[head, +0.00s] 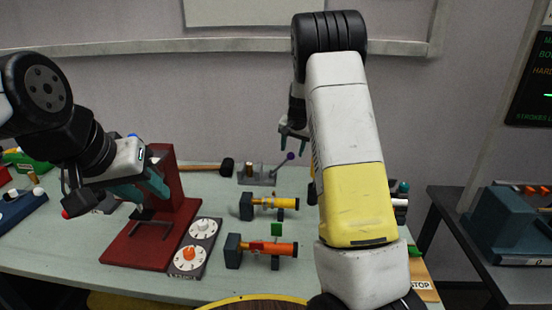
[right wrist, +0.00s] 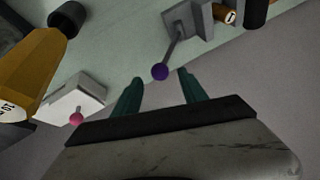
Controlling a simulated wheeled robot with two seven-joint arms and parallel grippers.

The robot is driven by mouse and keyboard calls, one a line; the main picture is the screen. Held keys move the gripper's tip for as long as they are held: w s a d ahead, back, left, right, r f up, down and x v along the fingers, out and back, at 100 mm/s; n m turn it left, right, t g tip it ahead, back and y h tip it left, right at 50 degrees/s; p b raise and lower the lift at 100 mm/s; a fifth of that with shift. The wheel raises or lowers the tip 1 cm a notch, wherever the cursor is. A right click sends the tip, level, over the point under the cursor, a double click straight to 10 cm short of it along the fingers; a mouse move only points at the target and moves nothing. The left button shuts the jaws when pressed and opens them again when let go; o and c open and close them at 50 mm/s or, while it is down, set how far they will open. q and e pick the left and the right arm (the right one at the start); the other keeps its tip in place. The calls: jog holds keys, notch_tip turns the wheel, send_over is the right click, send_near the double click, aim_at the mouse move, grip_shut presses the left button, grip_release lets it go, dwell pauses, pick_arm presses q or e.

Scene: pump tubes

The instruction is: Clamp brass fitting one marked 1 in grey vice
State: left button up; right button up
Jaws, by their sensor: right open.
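The grey vice (head: 257,179) stands at the back of the table, with a lever ending in a purple knob (head: 290,156). A small brass fitting (head: 250,170) sits at the vice's jaws; in the right wrist view the brass fitting (right wrist: 229,16) shows a mark 1. Whether the jaws grip it, I cannot tell. My right gripper (head: 292,135) is open and empty above the lever; in the right wrist view the purple knob (right wrist: 160,71) lies just beyond and between its fingertips. My left gripper (head: 143,187) hangs near the red stand; its jaw state is unclear.
A mallet (head: 225,167) lies left of the vice. Two tubes, a yellow one (head: 270,203) and an orange one (head: 270,249), lie in front. A red stand (head: 180,210) and a dial panel (head: 196,246) are at left. My right arm hides part of the table's right side.

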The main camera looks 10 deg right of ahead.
aim_at(282, 165)
jog(key=x, duration=0.8)
jog(key=shift+f, duration=0.1)
grip_shut()
